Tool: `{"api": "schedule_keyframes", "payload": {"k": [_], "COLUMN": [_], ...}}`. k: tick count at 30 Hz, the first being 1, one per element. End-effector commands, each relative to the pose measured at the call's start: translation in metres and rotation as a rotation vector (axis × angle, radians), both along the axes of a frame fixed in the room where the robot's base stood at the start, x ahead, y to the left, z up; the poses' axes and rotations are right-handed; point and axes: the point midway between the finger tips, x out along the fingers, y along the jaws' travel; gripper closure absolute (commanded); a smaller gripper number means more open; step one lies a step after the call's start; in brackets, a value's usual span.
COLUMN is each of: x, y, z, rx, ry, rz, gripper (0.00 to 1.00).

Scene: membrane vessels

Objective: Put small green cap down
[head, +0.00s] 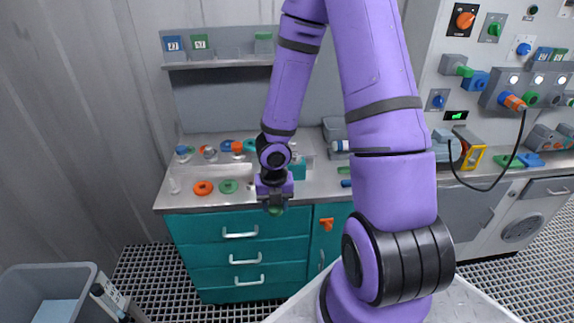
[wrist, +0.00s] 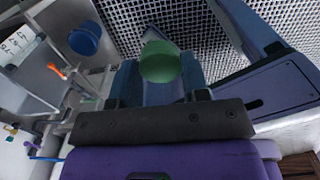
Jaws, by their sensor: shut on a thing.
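The small green cap (wrist: 160,62) is held between the fingers of my gripper (wrist: 160,78) in the wrist view. It shows as a rounded green shape at the fingertips. In the head view my gripper (head: 275,203) points downward at the front of the counter, and a bit of the green cap (head: 275,211) shows at its tip, in front of the teal drawers. The cap appears to be in the air. Its far side is hidden.
The grey counter (head: 180,205) holds an orange ring (head: 203,188), a green ring (head: 228,186) and several small vessels behind them. Teal drawers (head: 240,248) are below. A shelf (head: 218,64) hangs above. A grey bin (head: 82,272) stands at lower left.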

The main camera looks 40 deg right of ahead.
Motion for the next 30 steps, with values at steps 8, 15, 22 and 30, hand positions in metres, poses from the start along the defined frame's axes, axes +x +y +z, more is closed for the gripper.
{"api": "schedule_keyframes", "payload": {"k": [8,15,22,30], "x": [0.018,0.062,0.103,0.124], "y": [-0.013,-0.042,-0.069,-0.083], "z": [-0.003,-0.008,-0.013,-0.015], "rx": [0.002,0.003,0.002,0.001], "ry": [-0.002,-0.002,-0.002,-0.001], "rz": [-0.008,-0.008,-0.005,-0.001], "gripper": [0.84,0.84,0.84,0.84]}}
